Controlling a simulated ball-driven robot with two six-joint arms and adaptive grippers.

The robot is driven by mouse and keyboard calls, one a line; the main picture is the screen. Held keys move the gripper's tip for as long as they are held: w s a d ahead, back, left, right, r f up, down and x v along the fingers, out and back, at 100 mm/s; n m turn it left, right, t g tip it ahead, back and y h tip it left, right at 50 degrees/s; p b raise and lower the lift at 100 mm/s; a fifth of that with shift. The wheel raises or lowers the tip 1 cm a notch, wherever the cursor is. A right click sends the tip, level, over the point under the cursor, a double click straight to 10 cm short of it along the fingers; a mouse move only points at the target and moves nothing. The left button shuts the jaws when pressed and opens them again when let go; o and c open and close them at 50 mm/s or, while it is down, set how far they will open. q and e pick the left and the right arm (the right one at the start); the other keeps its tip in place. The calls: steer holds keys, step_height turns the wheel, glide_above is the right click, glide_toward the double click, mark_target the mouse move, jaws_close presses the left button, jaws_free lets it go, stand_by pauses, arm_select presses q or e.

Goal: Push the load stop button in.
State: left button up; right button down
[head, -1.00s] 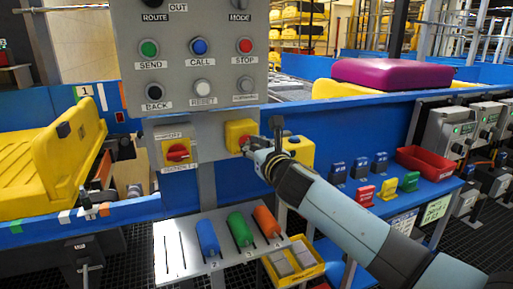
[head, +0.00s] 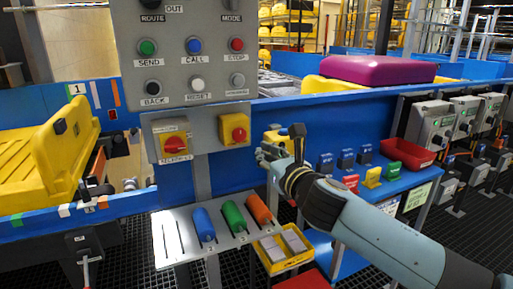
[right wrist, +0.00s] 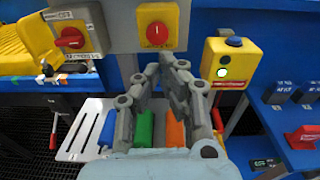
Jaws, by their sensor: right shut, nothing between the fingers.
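A red button (head: 239,134) sits in a yellow housing (head: 227,131) on the grey plate below the control panel. It also shows in the right wrist view (right wrist: 157,33). No label reading load stop is legible, so I cannot tell for sure that this is the load stop button. My right gripper (head: 264,154) is shut and empty, to the lower right of the red button and apart from it. In the right wrist view its fingertips (right wrist: 163,70) are below the button. Whether the button is pressed in cannot be made out. My left gripper is out of view.
A red rotary switch (head: 174,145) is left of the button. Above is a panel (head: 190,100) with several buttons, one marked STOP (head: 237,45). A yellow box (right wrist: 232,55) with a green light is behind my gripper. A rack (head: 180,240) with coloured cylinders is below.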

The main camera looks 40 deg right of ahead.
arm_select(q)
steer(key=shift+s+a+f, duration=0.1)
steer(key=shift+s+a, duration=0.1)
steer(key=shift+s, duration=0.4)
arm_select(e)
steer(key=shift+v, duration=1)
steer(key=shift+d+f, duration=0.1)
